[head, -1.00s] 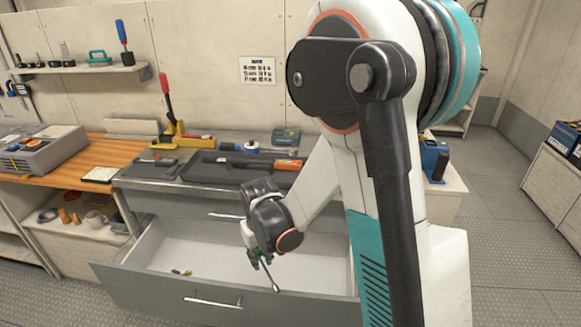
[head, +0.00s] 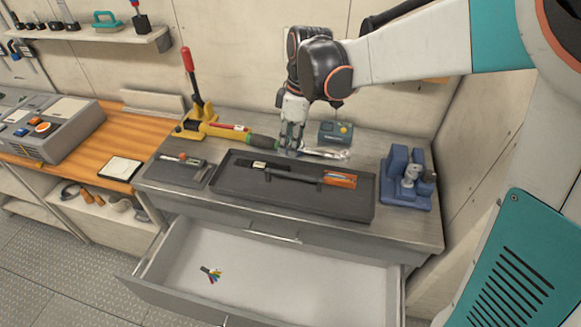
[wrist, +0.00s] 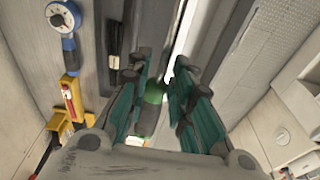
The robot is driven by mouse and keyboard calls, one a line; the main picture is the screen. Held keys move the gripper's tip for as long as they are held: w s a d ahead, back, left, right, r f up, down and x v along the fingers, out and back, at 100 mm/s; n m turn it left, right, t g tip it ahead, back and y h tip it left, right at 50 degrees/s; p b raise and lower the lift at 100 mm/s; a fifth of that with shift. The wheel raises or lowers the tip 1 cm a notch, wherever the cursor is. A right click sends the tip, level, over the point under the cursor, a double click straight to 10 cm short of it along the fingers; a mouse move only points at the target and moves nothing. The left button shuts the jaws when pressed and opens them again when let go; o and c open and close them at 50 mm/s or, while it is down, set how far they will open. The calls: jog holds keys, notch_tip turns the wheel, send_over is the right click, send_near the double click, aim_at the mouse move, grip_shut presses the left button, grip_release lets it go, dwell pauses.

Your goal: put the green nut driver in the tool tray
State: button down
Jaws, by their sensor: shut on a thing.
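My gripper (head: 291,150) is shut on the green nut driver (head: 263,141). In the wrist view the green handle (wrist: 152,92) shows between the fingers (wrist: 160,75). The dark tool tray (head: 230,187) lies on the bench top, with a long black tool and an orange-ended tool (head: 340,180) in it. My gripper is by the tray's back edge in the head view. I cannot tell its exact height above the bench.
A red and yellow tool (head: 197,105) stands behind left, a teal box (head: 335,132) behind, and a blue vise-like device (head: 408,180) at right. A smaller dark mat (head: 180,172) holds another tool.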

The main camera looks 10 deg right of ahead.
aim_at(288, 197)
jog(key=shift+w+a+f, duration=0.1)
jog(key=shift+w+f, duration=0.05)
notch_tip(288, 197, down, 19)
jog(key=b, duration=0.5)
jog(key=shift+f, duration=0.1)
jog(key=shift+f, duration=0.1)
jog(key=c, duration=1.8)
grip_release()
jog(key=shift+b, duration=0.3)
jog(key=shift+o, duration=0.6)
